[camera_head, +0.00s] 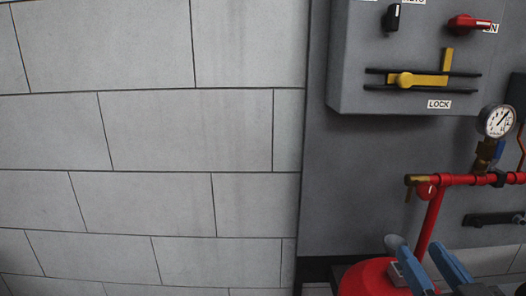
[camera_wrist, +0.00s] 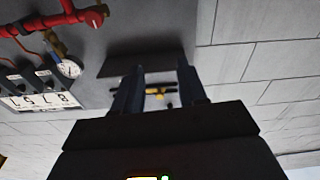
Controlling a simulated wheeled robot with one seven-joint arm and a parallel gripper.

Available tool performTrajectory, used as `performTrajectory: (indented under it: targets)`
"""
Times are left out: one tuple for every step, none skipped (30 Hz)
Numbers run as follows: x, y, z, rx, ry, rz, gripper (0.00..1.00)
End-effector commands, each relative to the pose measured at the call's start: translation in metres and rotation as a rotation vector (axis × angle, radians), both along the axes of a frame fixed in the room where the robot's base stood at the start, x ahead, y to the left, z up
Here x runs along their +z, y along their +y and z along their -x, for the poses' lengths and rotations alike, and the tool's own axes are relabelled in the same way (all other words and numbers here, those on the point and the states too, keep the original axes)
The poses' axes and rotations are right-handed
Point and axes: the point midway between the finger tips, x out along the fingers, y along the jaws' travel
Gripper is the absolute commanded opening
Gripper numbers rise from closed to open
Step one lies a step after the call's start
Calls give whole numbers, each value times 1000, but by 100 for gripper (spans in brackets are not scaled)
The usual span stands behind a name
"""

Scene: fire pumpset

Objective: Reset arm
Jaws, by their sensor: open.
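My gripper (camera_head: 434,268) is at the bottom right of the head view, its two blue fingers apart with nothing seen between them. It is in front of the red pump body (camera_head: 372,281), below the red pipe. In the wrist view, which looks inverted, my gripper (camera_wrist: 157,80) has its fingers spread. Beyond them, apart from them, the yellow latch (camera_wrist: 156,91) shows. In the head view the yellow latch (camera_head: 416,80) lies across dark rails above the LOCK label, on the grey control box (camera_head: 360,50).
A black knob (camera_head: 393,17) and a red knob (camera_head: 470,23) are on the box. A pressure gauge (camera_head: 497,121) stands above the red pipe (camera_head: 455,180) at right. A black handle (camera_head: 492,219) is below. The grey block wall (camera_head: 150,130) at left has clear space before it.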

Motion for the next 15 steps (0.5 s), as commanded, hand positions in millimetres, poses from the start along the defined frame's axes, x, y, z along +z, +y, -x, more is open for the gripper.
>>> performTrajectory:
  targets:
    - [-19, -1, 16, 1, 30, 1, 42]
    - [-28, -1, 25, 1, 41, 1, 42]
    - [-39, -1, 36, 1, 56, 2, 42]
    - [-47, -2, 45, 2, 68, 2, 42]
    - [-54, -2, 54, 2, 79, 1, 42]
    - [-63, -2, 67, 3, 95, 1, 42]
    - [-71, -2, 76, 3, 108, 0, 42]
    - [-77, -2, 86, 3, 119, -1, 42]
    - [-85, -2, 99, 4, 135, -3, 42]
    - [-91, -2, 109, 4, 147, -5, 42]
    - [-97, -2, 119, 3, 158, -6, 42]
    - [-103, -2, 133, 4, 174, -9, 42]
    - [-108, -2, 143, 4, 186, -10, 42]
    - [-112, -1, 153, 3, 197, -12, 42]
    - [-117, -1, 167, 3, 213, -16, 42]
